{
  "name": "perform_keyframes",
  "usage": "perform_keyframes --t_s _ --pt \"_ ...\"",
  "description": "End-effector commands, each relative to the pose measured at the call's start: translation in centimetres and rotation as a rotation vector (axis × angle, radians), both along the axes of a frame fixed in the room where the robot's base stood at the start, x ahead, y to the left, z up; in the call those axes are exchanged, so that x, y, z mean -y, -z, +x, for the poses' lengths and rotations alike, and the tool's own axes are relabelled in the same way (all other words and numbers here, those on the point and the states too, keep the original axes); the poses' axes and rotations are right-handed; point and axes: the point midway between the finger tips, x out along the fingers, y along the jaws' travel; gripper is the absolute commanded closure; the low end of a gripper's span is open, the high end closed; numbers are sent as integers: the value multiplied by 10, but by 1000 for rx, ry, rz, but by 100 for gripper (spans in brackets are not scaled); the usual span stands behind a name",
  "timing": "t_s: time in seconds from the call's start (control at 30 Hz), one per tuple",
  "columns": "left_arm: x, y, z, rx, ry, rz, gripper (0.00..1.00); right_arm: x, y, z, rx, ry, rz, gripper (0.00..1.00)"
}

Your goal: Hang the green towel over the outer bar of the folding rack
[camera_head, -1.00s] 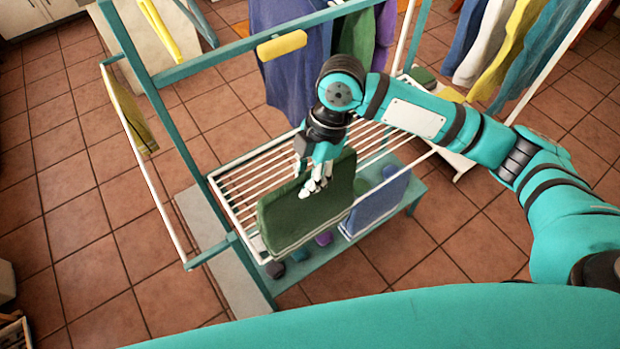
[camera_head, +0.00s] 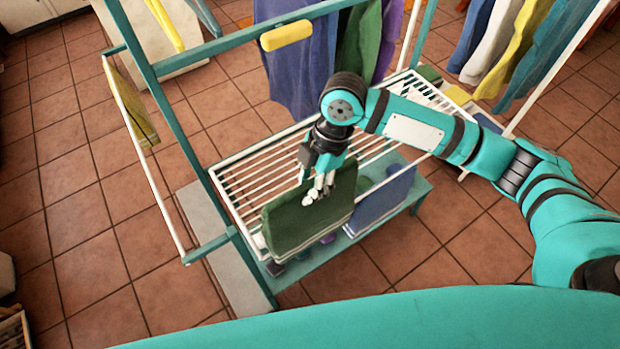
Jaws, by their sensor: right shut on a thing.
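The green towel (camera_head: 296,226) hangs folded at the front edge of the rack's white slatted shelf, in the middle of the head view. The folding rack (camera_head: 262,171) has white slats; its outer bar (camera_head: 402,168) runs along the near side, where a blue towel (camera_head: 380,202) hangs just right of the green one. My right gripper (camera_head: 318,190) points down at the green towel's upper edge and is shut on it. The gripper hides part of that edge, so I cannot tell whether the towel rests on the bar. My left gripper is not in view.
A teal frame (camera_head: 178,126) stands left of and behind the rack, with a yellow roll (camera_head: 286,36) on its top bar. A yellow cloth (camera_head: 134,108) hangs on a side bar at left. More cloths hang at the back.

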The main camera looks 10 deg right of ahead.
Motion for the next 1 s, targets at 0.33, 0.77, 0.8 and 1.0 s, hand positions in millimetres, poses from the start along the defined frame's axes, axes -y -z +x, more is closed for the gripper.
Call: perform_keyframes --t_s 0.33,0.77,0.8,1.0 --pt "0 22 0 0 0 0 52 0 45 0 0 0 0 100" --pt "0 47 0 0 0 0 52 0 97 0 0 1 0 100" --pt "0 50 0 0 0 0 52 0 102 0 0 1 0 100" --pt "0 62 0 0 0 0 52 0 126 0 0 1 0 100"
